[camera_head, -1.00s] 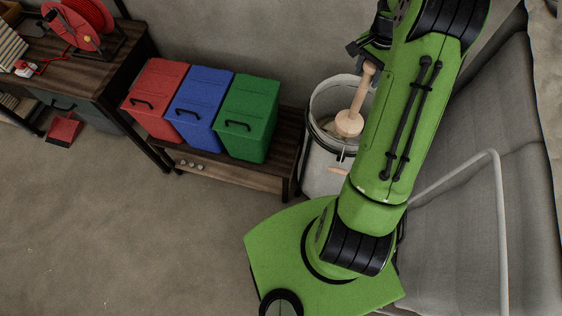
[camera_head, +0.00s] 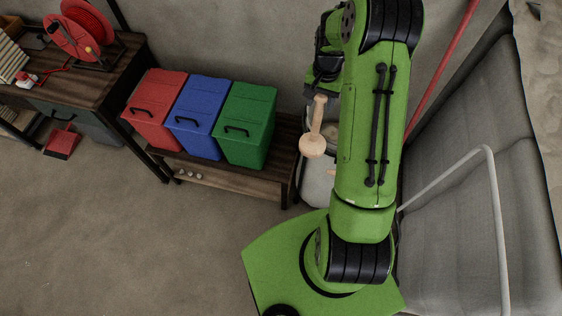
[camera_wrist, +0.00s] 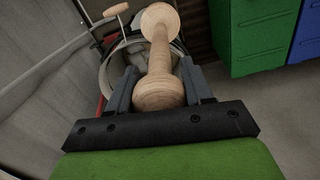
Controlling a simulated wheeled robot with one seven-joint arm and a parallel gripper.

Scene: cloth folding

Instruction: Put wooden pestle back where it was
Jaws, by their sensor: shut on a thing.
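The wooden pestle (camera_head: 313,140) is pale wood with a rounded knob at its lower end. It hangs tilted from my gripper (camera_head: 322,88), in front of the white bucket (camera_head: 317,180). One rounded end is close to the camera and the other points away. My arm hides much of the bucket in the head view.
The green bin (camera_head: 246,125), blue bin (camera_head: 202,115) and red bin (camera_head: 153,108) stand on a low wooden bench (camera_head: 285,150) to the left. A grey couch (camera_head: 470,150) is at the right. A wooden-handled tool (camera_wrist: 117,11) shows near the bucket (camera_wrist: 118,68) in the wrist view.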

